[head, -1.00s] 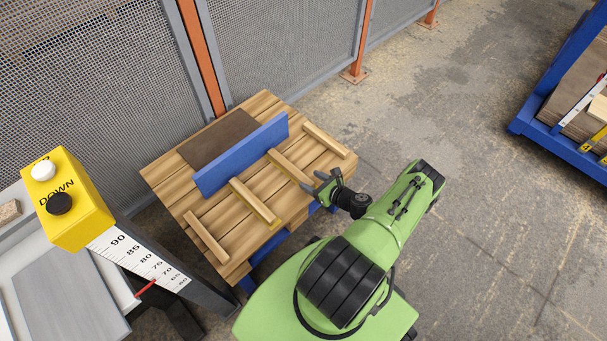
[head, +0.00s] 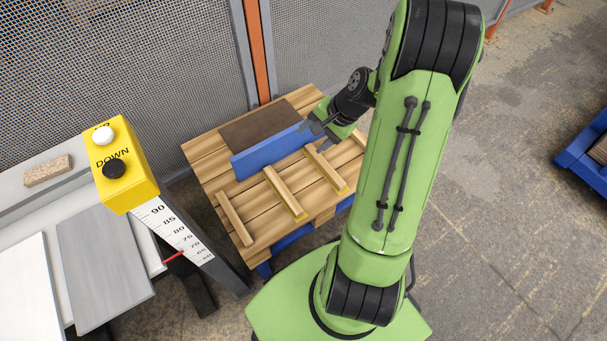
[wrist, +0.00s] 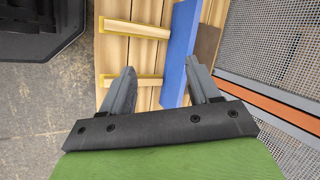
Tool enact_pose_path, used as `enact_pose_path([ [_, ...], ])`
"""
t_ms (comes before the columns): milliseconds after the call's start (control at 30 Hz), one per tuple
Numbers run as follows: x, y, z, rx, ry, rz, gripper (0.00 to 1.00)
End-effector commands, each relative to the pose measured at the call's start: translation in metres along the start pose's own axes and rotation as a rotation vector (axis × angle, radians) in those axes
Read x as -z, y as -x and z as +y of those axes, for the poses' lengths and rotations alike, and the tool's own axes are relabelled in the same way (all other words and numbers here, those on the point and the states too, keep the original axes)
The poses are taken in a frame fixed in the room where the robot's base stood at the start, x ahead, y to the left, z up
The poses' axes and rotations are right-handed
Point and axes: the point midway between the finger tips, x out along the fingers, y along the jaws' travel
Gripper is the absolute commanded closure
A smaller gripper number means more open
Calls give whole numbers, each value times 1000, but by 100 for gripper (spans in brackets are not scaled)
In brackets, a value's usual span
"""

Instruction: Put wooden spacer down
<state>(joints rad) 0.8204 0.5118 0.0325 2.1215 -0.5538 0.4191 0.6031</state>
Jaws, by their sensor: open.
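Several wooden spacers lie roughly parallel on the slatted wooden platform (head: 200,160): a left spacer (head: 235,218), a middle one (head: 285,194) and a right one (head: 326,170). My arm hides the platform's right part. My gripper (head: 313,131) is open and empty, over the far right end of the blue board (head: 262,155). In the wrist view, my gripper (wrist: 160,78) has its fingers wide apart, with the blue board (wrist: 180,50) showing between them. Two spacers show there, a farther one (wrist: 138,28) and a nearer one (wrist: 132,80), left of the board.
A dark brown panel (head: 255,130) lies behind the blue board. Mesh fencing with an orange post (head: 256,60) stands close behind. A yellow button box (head: 121,170) on a scaled post stands left. A blue rack (head: 585,160) stands far right, across open floor.

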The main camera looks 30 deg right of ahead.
Motion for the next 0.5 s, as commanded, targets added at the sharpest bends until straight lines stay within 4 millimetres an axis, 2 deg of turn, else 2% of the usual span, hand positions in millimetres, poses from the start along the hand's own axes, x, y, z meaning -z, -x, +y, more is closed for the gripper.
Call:
enact_pose_path([
  [33, -25, 19, -19, -45, 143, 29, 39],
  [100, -60, 44, -35, -109, 331, 64, 39],
  [200, -112, 80, -46, -179, 580, 119, 39],
  [267, -142, 101, -44, -209, 720, 153, 39],
  [300, -161, 115, -41, -225, 808, 176, 39],
  [400, -200, 143, -23, -244, 1001, 227, 39],
  [500, -224, 161, -4, -245, 1133, 262, 39],
])
